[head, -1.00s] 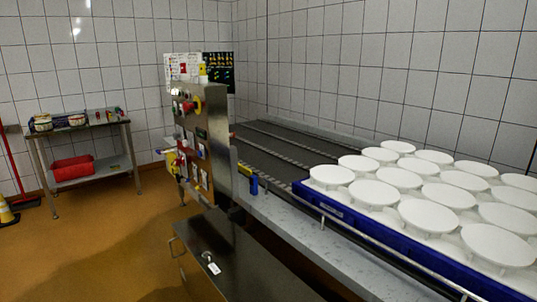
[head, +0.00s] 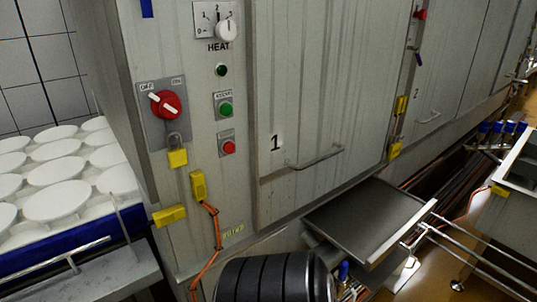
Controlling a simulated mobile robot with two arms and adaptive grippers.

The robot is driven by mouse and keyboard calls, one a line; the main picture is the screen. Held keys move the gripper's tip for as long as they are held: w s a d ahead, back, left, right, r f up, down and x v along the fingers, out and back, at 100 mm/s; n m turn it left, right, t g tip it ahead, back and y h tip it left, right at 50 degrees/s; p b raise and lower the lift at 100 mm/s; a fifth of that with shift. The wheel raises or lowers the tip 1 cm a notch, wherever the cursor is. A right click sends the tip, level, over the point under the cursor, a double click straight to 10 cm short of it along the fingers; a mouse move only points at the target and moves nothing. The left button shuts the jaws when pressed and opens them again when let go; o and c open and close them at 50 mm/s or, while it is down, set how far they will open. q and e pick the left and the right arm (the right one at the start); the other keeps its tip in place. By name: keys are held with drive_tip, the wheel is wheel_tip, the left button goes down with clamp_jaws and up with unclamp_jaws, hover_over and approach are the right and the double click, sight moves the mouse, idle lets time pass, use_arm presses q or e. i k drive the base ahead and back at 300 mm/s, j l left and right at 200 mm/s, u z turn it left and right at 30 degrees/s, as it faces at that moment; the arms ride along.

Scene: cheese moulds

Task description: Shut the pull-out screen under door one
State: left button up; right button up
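Door one (head: 325,90), a grey metal door marked "1" with a horizontal bar handle (head: 316,158), stands shut in the middle of the head view. Below its right part, the pull-out screen (head: 367,218), a dark flat tray with a pale front edge (head: 402,233), sticks out from the cabinet. A black ribbed cylinder (head: 272,277) at the bottom hides what lies left of the screen; I cannot tell what it is. Neither of my grippers is in view.
A control panel with a red switch (head: 165,104) is left of the door. White round moulds (head: 62,200) sit in a blue tray at left. Metal rails (head: 470,250) and a steel basin (head: 515,215) stand right of the screen. Some brown floor (head: 435,268) shows between.

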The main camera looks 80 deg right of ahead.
sight(368, 220)
drive_tip(key=z, duration=3.8)
